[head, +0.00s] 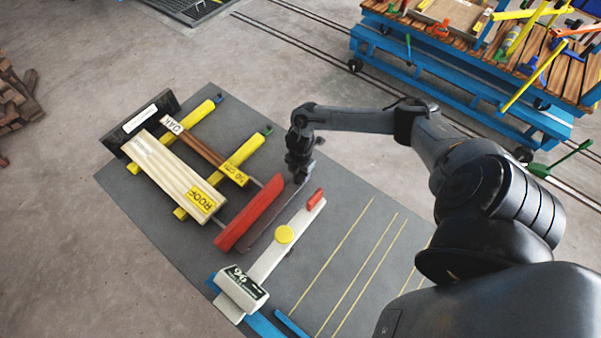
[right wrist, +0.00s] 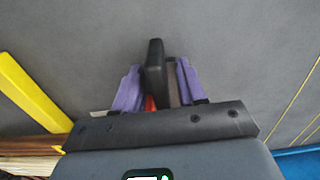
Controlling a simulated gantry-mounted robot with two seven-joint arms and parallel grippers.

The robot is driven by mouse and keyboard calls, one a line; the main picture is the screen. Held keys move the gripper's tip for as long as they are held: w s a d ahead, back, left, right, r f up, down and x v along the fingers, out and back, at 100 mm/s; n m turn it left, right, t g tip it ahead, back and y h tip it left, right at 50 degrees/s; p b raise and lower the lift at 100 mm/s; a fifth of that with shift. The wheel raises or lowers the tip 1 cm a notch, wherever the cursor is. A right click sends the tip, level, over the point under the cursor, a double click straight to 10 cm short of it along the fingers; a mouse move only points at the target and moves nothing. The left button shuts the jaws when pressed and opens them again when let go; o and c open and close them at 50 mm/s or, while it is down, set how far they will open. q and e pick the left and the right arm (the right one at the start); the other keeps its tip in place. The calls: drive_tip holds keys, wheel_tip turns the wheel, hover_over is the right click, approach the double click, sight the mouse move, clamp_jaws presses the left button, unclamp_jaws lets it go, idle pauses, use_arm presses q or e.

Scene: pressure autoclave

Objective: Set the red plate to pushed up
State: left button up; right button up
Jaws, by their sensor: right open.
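The red plate (head: 250,213) is a long red bar lying at a slant in the head view, at the end of two thin rods coming from the boards. My right gripper (head: 300,176) is at the plate's upper right end, pointing down. In the right wrist view its two purple fingers (right wrist: 156,88) are apart. A dark upright piece (right wrist: 154,66) stands between them, with a small bit of red (right wrist: 150,103) beside it. I cannot tell whether the fingers touch either. Most of the plate is hidden in the wrist view. My left gripper is not in view.
Wooden boards labelled ROOF (head: 172,175) and OAK (head: 208,152) lie across yellow bars (head: 240,156). A blue tool cart (head: 450,80) stands behind. The mat's yellow-lined area is clear.

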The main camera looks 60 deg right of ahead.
drive_tip(key=shift+f, duration=0.15)
clamp_jaws()
idle(0.4)
